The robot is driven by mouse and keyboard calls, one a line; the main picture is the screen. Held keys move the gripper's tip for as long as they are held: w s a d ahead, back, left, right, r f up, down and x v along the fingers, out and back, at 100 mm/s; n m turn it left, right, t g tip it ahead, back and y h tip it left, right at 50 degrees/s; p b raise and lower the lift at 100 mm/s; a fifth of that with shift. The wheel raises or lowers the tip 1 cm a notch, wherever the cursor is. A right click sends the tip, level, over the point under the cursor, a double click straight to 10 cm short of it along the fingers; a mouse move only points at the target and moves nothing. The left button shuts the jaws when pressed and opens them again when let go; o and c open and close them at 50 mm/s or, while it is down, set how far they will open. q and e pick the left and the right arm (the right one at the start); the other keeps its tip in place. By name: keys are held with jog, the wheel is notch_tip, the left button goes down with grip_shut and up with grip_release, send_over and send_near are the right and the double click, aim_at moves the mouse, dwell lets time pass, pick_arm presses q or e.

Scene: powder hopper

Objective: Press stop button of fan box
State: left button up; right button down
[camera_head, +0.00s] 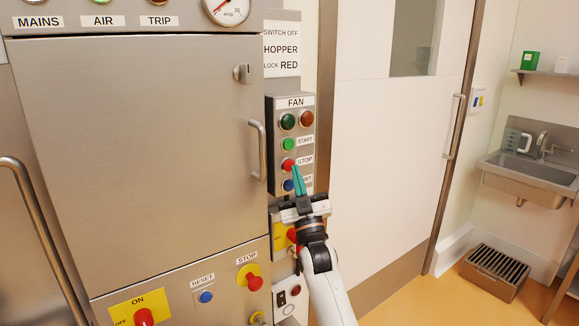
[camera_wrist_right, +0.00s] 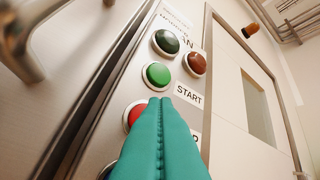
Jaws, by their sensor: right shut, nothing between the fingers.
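The fan box (camera_head: 307,101) is a grey panel on the cabinet's right side, labelled FAN. Its red stop button (camera_head: 288,165) sits below the green start button (camera_head: 288,144) and above a blue button (camera_head: 288,185). My right gripper (camera_head: 296,170) is shut and empty, its teal fingertips beside the stop button in the head view. In the right wrist view the fingertips (camera_wrist_right: 161,101) overlap the red stop button (camera_wrist_right: 131,117), hiding part of it. I cannot tell whether they touch it. The green start button (camera_wrist_right: 157,75) is just above them. My left gripper is not in view.
A steel cabinet door with a handle (camera_head: 257,150) stands left of the fan box. A lower panel has another red stop button (camera_head: 253,282) and a blue reset button (camera_head: 205,296). A white door (camera_head: 395,130) and a sink (camera_head: 530,178) are to the right.

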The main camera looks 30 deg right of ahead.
jog(key=s+p, duration=0.2)
jog(key=s, duration=0.3)
jog(key=shift+d, duration=0.2)
dwell(0.7)
